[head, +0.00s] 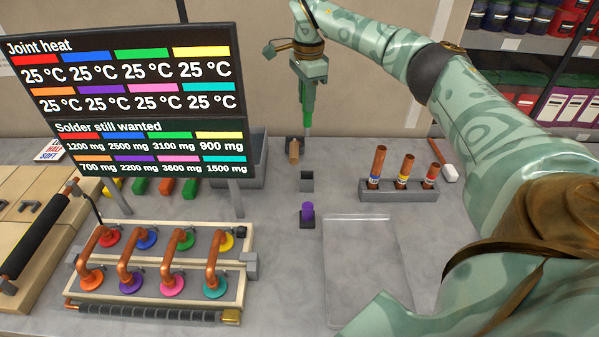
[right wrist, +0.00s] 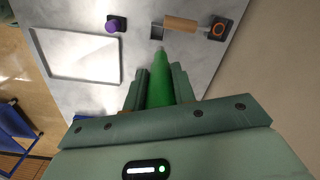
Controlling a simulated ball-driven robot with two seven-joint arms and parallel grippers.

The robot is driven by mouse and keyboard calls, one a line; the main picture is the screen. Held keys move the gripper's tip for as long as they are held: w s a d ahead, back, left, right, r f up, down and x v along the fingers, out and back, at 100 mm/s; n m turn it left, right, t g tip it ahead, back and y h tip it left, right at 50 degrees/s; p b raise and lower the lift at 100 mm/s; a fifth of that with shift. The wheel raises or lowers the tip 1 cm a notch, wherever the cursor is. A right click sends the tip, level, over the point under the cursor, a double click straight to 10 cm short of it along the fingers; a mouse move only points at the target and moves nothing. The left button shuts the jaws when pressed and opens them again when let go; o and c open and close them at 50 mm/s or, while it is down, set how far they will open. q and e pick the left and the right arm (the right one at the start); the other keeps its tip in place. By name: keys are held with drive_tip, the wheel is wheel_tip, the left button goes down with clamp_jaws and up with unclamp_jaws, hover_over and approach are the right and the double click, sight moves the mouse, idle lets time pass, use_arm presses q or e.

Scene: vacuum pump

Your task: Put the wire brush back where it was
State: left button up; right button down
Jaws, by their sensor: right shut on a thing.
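My right gripper (head: 309,88) is shut on a green-handled tool (head: 307,116) with a thin grey tip; I take it for the wire brush, though no bristles can be made out. It hangs tip down above the bench, near the back wall. In the right wrist view the green handle (right wrist: 160,88) lies between the fingers, with its tip towards an empty square grey holder (right wrist: 157,32). That holder also shows in the head view (head: 306,182), below and in front of the tip. The tip appears clear of it. My left gripper is out of view.
A wooden-handled tool (head: 294,151) is close behind the empty holder. A purple-topped piece (head: 307,210) stands in a holder in front. A clear tray (head: 328,270), a rack (head: 400,195) of copper tubes and the pipe board (head: 250,240) surround this spot. A display (head: 120,90) rises left.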

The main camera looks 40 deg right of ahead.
sight(307, 127)
drive_tip(key=f+b, duration=0.1)
drive_tip(key=f, duration=0.1)
drive_tip(key=s+f+b, duration=0.1)
drive_tip(key=f+b, duration=0.1)
drive_tip(key=shift+s, duration=0.1)
drive_tip(key=f+b, duration=0.1)
drive_tip(key=f, duration=0.1)
drive_tip(key=f+b, duration=0.2)
drive_tip(key=w+f+b, duration=0.1)
drive_tip(key=f+b, duration=0.1)
use_arm(q)
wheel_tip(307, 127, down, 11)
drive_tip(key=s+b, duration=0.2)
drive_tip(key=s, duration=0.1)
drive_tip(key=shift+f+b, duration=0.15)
drive_tip(key=shift+b, duration=0.15)
use_arm(e)
wheel_tip(307, 127, down, 10)
drive_tip(key=shift+s, duration=0.1)
drive_tip(key=c, duration=1.4)
unclamp_jaws()
drive_tip(key=shift+f, duration=0.15)
drive_tip(key=shift+c, duration=0.2)
